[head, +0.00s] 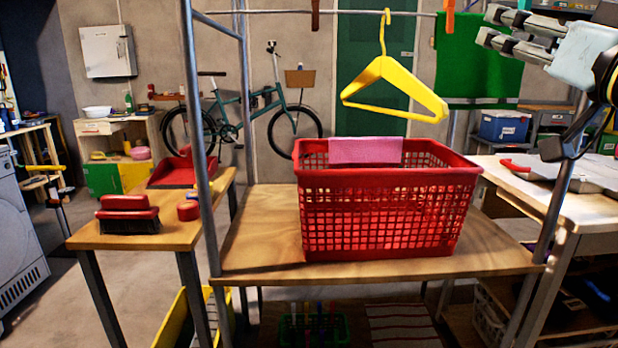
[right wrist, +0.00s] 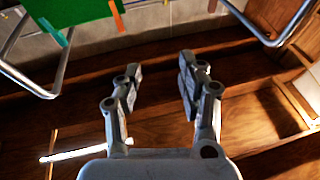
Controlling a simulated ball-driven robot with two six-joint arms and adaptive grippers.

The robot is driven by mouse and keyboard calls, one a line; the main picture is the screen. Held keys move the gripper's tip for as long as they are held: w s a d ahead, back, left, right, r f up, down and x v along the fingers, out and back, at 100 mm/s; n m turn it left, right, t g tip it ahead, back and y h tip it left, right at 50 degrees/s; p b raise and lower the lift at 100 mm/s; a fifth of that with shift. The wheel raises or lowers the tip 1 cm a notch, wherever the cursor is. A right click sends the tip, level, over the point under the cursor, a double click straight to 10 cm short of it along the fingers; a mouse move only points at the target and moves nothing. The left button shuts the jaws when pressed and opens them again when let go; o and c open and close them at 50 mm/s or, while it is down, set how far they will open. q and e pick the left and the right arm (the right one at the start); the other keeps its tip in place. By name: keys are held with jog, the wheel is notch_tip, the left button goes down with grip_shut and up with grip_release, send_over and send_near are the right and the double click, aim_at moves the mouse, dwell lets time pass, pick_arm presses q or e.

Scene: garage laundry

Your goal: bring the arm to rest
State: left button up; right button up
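My right gripper (head: 488,26) is at the top right of the head view, with its fingers pointing left, high above the shelf. In the right wrist view, the two fingers of this gripper (right wrist: 159,72) stand apart with nothing between them. My left gripper is in neither view. A red perforated basket (head: 385,212) stands upright on the wooden shelf (head: 262,235), with a pink cloth (head: 365,151) over its far rim. A yellow hanger (head: 395,85) hangs from the metal rail (head: 375,13) above the basket, apart from the right gripper.
A green cloth (head: 475,62) hangs from the rail near my right gripper. Grey posts (head: 197,130) frame the shelf. A red brush (head: 128,213) lies on the left side table (head: 175,235). A white-topped table (head: 575,207) stands at the right. A bicycle (head: 240,125) leans behind.

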jog(key=w+d+f+m+g+h, duration=0.1)
jog(key=w+f, duration=0.1)
jog(key=f, duration=0.5)
jog(key=w+d+f+m+g+h, duration=0.1)
jog(key=w+f+g, duration=0.1)
jog(key=f, duration=0.6)
jog(key=s+d+f+m+g+h, duration=0.1)
jog(key=s+d+f+g, duration=0.1)
jog(key=f, duration=1)
jog(key=s+d+f+g+h, duration=0.1)
jog(key=s+f+g, duration=0.2)
jog(key=f, duration=0.8)
jog(key=s+d+f+m+g+h, duration=0.1)
jog(key=s+d+f+g, duration=0.1)
jog(key=f, duration=1)
jog(key=s+f+g, duration=0.5)
jog(key=s+f, duration=1.4)
jog(key=f, duration=0.2)
jog(key=s+f+n+g, duration=0.1)
jog(key=s+f, duration=0.4)
jog(key=s, duration=0.8)
jog(key=s+f+n+g+h, duration=0.1)
jog(key=s+f+g, duration=0.3)
jog(key=s, duration=1)
notch_tip(320, 180, down, 2)
jog(key=shift+s+a+f, duration=0.1)
jog(key=shift+s+a, duration=0.1)
jog(key=shift+a, duration=0.2)
